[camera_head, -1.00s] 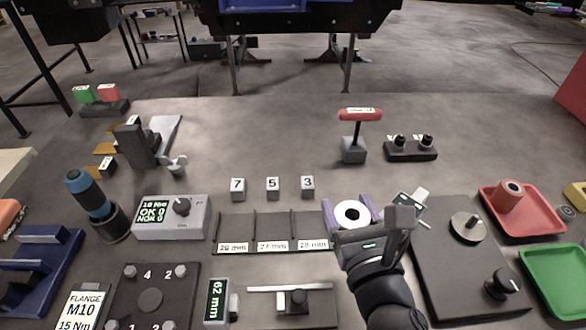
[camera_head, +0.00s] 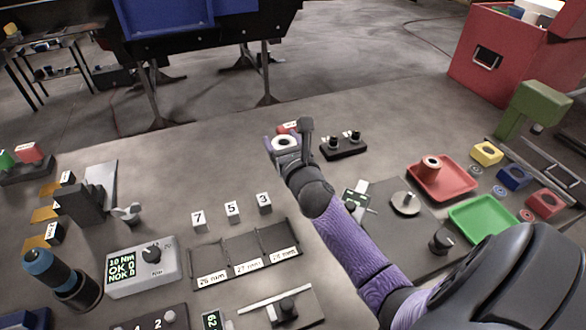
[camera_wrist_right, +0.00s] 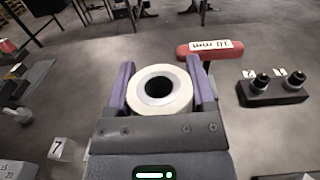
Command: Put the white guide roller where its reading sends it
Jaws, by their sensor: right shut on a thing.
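The white guide roller (camera_wrist_right: 160,90) is a short white ring with a dark bore. It stands between the purple fingers of my right gripper (camera_head: 284,143), which is shut on it; the roller's white ring also shows in the head view (camera_head: 286,142). The gripper holds it toward the back of the table, near the red-handled tool. The gauge with a small display (camera_head: 357,198) lies on the dark plate at right; I cannot read its figure. Three slots labelled 26 mm (camera_head: 212,279), 27 mm (camera_head: 248,267) and 28 mm (camera_head: 284,254) are empty. My left gripper is not in view.
A red tray (camera_head: 447,186) with a reddish roller and a green tray (camera_head: 478,236) lie at right. A red-handled tool (camera_wrist_right: 210,49) and a two-knob block (camera_head: 344,146) are close to my right gripper. Number blocks 7, 5 and 3 (camera_head: 264,203) stand behind the slots.

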